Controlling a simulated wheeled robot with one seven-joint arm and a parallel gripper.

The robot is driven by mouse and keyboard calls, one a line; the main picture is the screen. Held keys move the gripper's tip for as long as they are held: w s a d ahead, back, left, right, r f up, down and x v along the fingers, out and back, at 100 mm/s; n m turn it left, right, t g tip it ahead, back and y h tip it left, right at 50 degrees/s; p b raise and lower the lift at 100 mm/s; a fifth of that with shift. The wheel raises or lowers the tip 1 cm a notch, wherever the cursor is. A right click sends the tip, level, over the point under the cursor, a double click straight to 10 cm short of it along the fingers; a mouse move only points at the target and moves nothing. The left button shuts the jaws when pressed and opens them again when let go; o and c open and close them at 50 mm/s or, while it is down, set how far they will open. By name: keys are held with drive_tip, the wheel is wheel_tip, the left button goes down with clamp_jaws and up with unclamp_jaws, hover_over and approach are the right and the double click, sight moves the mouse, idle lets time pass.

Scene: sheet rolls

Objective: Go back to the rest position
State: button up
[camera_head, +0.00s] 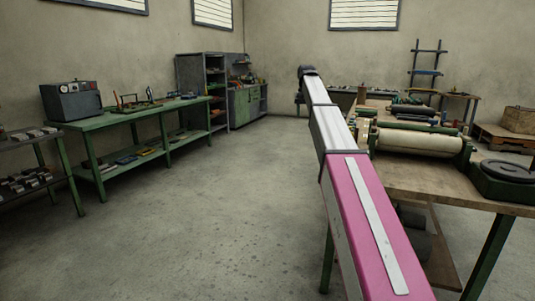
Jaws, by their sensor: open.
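My arm stretches forward from the bottom right, over the left edge of the wooden workbench (405,178), and ends in a dark joint. My gripper (299,98) shows only as a small dark part hanging at the left of the arm's far end. It is open, and I see nothing held in it. Its fingertips are too small and partly hidden behind the arm to make out clearly.
On the workbench lie a large pale roll (418,142) in a green frame and several smaller rolls behind it. A dark round-topped device (508,172) stands at right. A long green table (135,115) lines the left wall. The middle floor (215,205) is clear.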

drive_tip(key=s+f, duration=0.6)
drive_tip(key=f, duration=0.5)
drive_tip(key=s+d+f+n, duration=0.1)
drive_tip(key=s+f, duration=0.4)
drive_tip(key=f, duration=0.5)
drive_tip(key=s+f, duration=0.6)
drive_tip(key=f, duration=0.5)
drive_tip(key=s+f, duration=0.9)
drive_tip(key=s, duration=0.2)
drive_tip(key=s+f+n, duration=0.1)
drive_tip(key=s+f, duration=0.8)
drive_tip(key=s, duration=0.3)
drive_tip(key=shift+s+d, duration=0.25)
drive_tip(key=shift+d, duration=0.15)
